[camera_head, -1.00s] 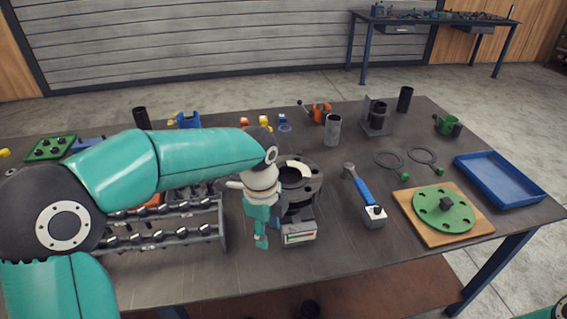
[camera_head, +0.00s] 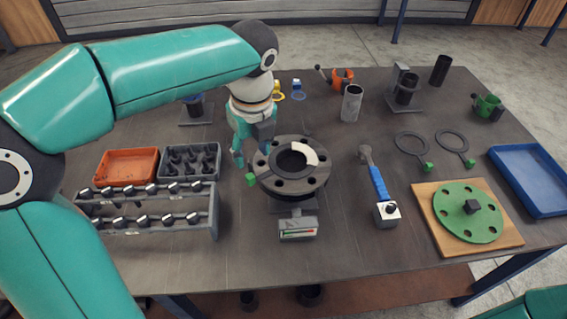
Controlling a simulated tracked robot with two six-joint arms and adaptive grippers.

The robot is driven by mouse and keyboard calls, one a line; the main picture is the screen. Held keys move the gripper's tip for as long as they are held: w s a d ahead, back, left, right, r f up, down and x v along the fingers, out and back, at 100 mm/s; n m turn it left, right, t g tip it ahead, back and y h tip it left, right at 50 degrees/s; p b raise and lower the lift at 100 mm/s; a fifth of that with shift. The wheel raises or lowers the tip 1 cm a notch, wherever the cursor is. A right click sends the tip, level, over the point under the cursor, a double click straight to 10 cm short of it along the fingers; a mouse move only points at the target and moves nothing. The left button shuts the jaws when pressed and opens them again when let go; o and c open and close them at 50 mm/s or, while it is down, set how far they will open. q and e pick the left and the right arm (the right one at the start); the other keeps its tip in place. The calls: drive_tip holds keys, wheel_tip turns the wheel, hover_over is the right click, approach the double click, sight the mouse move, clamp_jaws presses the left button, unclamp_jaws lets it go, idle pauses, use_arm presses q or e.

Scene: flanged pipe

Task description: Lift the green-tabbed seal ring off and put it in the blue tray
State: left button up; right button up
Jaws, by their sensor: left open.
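The pipe flange (camera_head: 317,178) stands on the bench, a dark round disc with bolt holes and a pale arc on top. A green tab (camera_head: 251,181) sticks out at its left edge; the seal ring itself is hard to make out against the flange. My left gripper (camera_head: 250,155) is open and empty, pointing down at the flange's back-left edge, just behind the green tab. I cannot tell whether it touches the flange. The blue tray (camera_head: 520,168) lies empty at the right edge of the bench. My right gripper is out of view.
Two dark rings with green tabs (camera_head: 411,145) (camera_head: 454,142) lie between flange and tray. A blue-handled wrench (camera_head: 378,184), a green disc on a wooden board (camera_head: 423,224) and a bolt rack (camera_head: 150,228) surround the flange. A small gauge box (camera_head: 298,229) stands in front.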

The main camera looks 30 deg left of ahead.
sight(250, 177)
use_arm(q)
drive_tip(key=f, duration=0.3)
drive_tip(key=shift+w+a+f, duration=0.1)
drive_tip(key=shift+a, duration=0.15)
drive_tip(key=shift+a+f, duration=0.2)
drive_tip(key=shift+f, duration=1.15)
drive_tip(key=shift+a+f, duration=0.2)
drive_tip(key=shift+f, duration=1.1)
clamp_jaws()
